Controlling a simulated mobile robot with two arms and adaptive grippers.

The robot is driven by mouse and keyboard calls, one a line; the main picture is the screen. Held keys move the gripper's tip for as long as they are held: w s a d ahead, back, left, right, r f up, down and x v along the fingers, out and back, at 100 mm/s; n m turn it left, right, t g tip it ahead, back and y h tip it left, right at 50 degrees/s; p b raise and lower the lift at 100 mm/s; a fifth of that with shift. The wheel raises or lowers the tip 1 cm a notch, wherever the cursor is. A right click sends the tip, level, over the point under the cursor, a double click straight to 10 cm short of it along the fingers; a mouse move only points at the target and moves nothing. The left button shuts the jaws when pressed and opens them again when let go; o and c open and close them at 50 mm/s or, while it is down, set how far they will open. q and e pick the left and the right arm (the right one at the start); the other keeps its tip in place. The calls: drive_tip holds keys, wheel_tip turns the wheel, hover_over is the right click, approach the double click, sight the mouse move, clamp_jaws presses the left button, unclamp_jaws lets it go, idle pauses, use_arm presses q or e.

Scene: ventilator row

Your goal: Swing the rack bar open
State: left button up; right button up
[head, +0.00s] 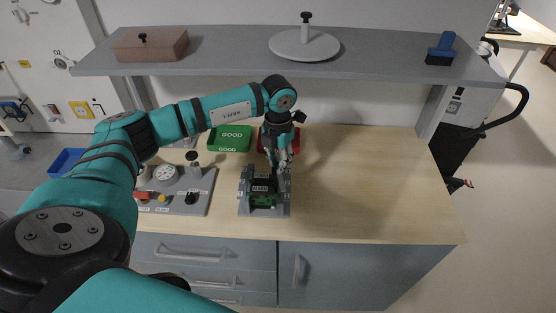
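A small grey rack (244,207) stands on the wooden bench in the head view, with dark and green parts inside it. Its bar cannot be clearly told apart from the rest of the rack, and part of the back is covered by my gripper. My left gripper (280,161) points down at the back right of the rack, at or just above its top. The fingers are small and partly dark, so I cannot tell whether they are open, shut or touching the rack. My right gripper is not in view.
A green tray (230,149) marked GOOD lies behind the rack, and a red tray (295,141) is partly hidden behind my gripper. A grey panel (207,189) with a gauge and knobs lies left. A shelf (225,57) overhangs the back. The bench's right side is clear.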

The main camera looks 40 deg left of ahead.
use_arm(q)
clamp_jaws()
drive_tip(key=shift+w+d+f+n+b, duration=0.1)
drive_tip(key=shift+w+d+n+b, duration=0.3)
drive_tip(key=shift+n+b, duration=0.3)
drive_tip(key=shift+w+d+n+b, duration=0.25)
drive_tip(key=shift+w+n+b, duration=0.2)
drive_tip(key=shift+n, duration=0.65)
drive_tip(key=shift+w+d+n, duration=0.1)
drive_tip(key=shift+w+n, duration=0.15)
drive_tip(key=shift+n, duration=0.15)
drive_tip(key=shift+r, duration=0.2)
drive_tip(key=o, duration=0.8)
unclamp_jaws()
wheel_tip(320, 180, up, 7)
drive_tip(key=shift+r, duration=0.2)
